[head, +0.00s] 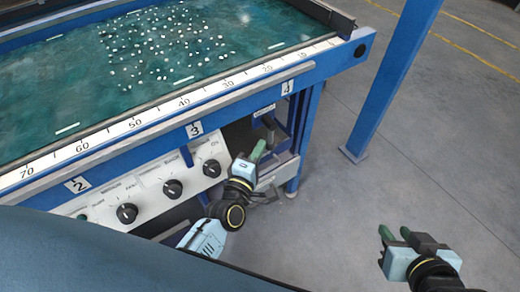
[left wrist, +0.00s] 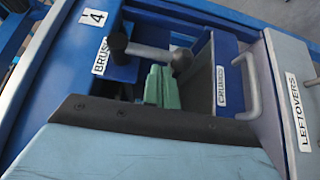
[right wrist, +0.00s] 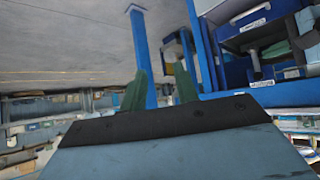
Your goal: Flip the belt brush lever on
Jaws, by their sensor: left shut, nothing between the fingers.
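My right gripper (head: 394,233) is open and empty, away from the machine over the floor.
A panel with several black dial knobs (head: 172,188) runs along the machine's front, left of the lever. A drawer handle (left wrist: 248,86) and a LEFTOVERS label (left wrist: 304,110) are beside the recess. A blue post (head: 392,85) stands at the right.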

